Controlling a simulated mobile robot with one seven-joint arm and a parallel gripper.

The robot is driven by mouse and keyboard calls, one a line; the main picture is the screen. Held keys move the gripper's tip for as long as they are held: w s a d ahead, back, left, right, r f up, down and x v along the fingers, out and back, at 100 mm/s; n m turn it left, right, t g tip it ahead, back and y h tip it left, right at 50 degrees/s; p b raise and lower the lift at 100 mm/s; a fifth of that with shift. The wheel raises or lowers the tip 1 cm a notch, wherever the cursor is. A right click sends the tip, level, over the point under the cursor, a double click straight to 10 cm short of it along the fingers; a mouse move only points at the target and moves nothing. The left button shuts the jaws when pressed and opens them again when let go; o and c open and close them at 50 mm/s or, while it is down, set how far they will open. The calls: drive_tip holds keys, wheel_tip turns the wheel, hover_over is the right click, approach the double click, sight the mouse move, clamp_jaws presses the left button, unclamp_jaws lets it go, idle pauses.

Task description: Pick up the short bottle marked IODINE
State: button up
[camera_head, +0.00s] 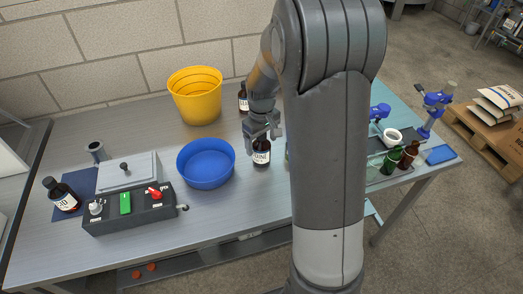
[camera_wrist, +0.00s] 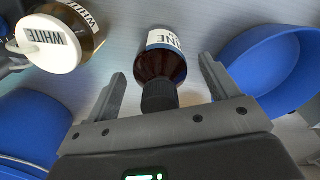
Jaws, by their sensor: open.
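The short dark brown bottle marked IODINE (camera_head: 261,155) stands upright on the grey bench, right of the blue basin. In the wrist view the brown bottle (camera_wrist: 161,66), with a black cap and a white label ending in "NE", lies between my finger lines. My gripper (camera_head: 262,134) is over the bottle's top in the head view. In the wrist view my gripper (camera_wrist: 162,76) is open, with a gap between each finger and the bottle. The bottle's lower part is out of the wrist view's clear sight.
A blue basin (camera_head: 206,164) stands close left of the bottle, a yellow bucket (camera_head: 194,100) behind. Another dark bottle (camera_head: 243,97) stands farther back. A jar marked WHITE (camera_wrist: 52,42) is near in the wrist view. A control box (camera_head: 130,210) and dark bottle (camera_head: 62,195) are left.

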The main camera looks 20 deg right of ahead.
drive_tip(key=shift+c, duration=0.4)
drive_tip(key=c, duration=1.3)
drive_tip(key=shift+r, duration=0.1)
